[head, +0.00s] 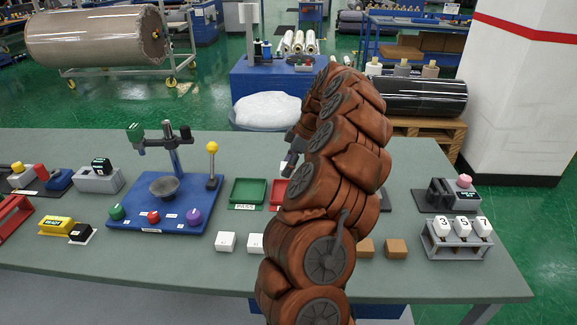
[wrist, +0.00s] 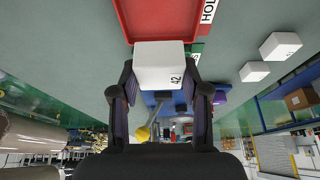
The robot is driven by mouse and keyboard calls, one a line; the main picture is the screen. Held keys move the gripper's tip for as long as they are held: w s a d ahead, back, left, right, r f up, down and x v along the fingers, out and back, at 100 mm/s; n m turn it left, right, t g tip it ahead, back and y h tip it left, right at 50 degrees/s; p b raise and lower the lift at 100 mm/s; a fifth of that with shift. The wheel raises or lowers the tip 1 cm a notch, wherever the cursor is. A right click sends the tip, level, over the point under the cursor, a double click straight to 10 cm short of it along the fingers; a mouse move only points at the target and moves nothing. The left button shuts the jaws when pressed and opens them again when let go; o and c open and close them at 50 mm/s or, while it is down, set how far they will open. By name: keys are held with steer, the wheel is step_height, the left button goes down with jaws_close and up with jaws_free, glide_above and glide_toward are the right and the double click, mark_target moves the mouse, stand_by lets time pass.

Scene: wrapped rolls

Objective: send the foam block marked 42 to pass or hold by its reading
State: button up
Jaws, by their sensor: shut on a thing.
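My gripper (wrist: 160,100) is shut on a white foam block (wrist: 158,66) marked 42, its jaws on both sides of it. In the wrist view the block overlaps the edge of the red tray (wrist: 125,20), whose label begins HOL; I cannot tell the height between them. A blue station (head: 130,200) with a dark bowl (head: 164,187) and several coloured knobs stands further left. I see no readable value on it.
Two white blocks (head: 225,242) (head: 255,243) lie near the table's front, left of my arm. Brown blocks (head: 396,248) and a rack (head: 460,242) of pieces marked 3, 5 and 7 are on the right. Yellow and black devices (head: 56,225) sit at the left.

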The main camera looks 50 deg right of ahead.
steer(key=shift+f, duration=0.15)
steer(key=b, duration=0.4)
glide_above(284, 193)
steer(key=s+d, duration=0.1)
steer(key=shift+s+f, duration=0.1)
steer(key=shift+f, duration=2.3)
steer(key=shift+b, duration=0.85)
steer(key=shift+f, duration=0.15)
steer(key=shift+s+f+b, duration=0.1)
steer(key=shift+f+b, duration=0.8)
steer(key=shift+f, duration=0.35)
steer(key=o, duration=1.1)
